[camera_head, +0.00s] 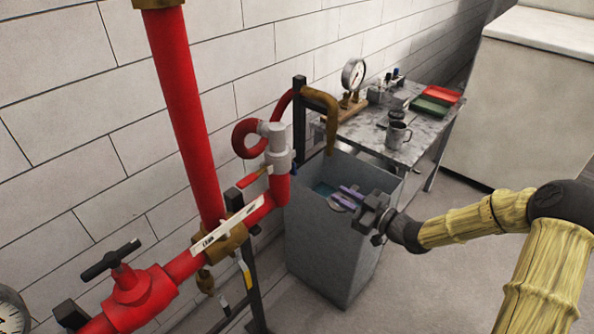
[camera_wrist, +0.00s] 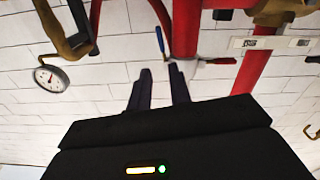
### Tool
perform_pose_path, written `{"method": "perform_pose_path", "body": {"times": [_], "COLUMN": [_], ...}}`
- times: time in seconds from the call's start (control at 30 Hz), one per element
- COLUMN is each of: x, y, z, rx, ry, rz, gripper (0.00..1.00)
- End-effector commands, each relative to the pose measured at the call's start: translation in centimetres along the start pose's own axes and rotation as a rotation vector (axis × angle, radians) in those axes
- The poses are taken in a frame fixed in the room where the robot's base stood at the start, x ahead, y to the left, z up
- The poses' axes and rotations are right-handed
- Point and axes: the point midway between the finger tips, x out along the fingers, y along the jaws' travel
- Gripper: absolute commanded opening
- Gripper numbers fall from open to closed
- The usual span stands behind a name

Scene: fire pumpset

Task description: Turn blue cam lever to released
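The blue cam lever shows in the wrist view (camera_wrist: 160,41) as a slim blue handle beside the red pipe, beyond my fingertips. In the head view, only a small blue bit (camera_head: 293,169) shows at the right side of the red pipe, below the grey fitting (camera_head: 277,145). My gripper (camera_head: 343,197) is over the open grey bin, right of the pipe and apart from it. In the wrist view, its two dark fingers (camera_wrist: 159,72) stand apart with nothing between them. The lever's pivot is hard to make out.
The grey bin (camera_head: 328,248) stands below my gripper. A red-handled lever (camera_head: 254,177) is close to the pipe. A brass hook-shaped pipe (camera_head: 324,105) and black post (camera_head: 299,120) rise behind. A table (camera_head: 369,130) holds a gauge (camera_head: 353,74) and mug (camera_head: 397,134).

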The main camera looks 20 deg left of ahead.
Motion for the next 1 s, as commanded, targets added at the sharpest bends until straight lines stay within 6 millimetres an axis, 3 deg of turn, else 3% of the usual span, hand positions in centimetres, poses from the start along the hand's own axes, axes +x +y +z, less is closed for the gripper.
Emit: {"method": "perform_pose_path", "body": {"times": [0.8,1.0], "x": [14.0,16.1], "y": [-0.1,0.0], "z": [-0.2,-0.1], "rx": [0.001,0.001], "ry": [0.0,-0.001], "rz": [-0.002,0.0], "gripper": [0.2,0.2]}}
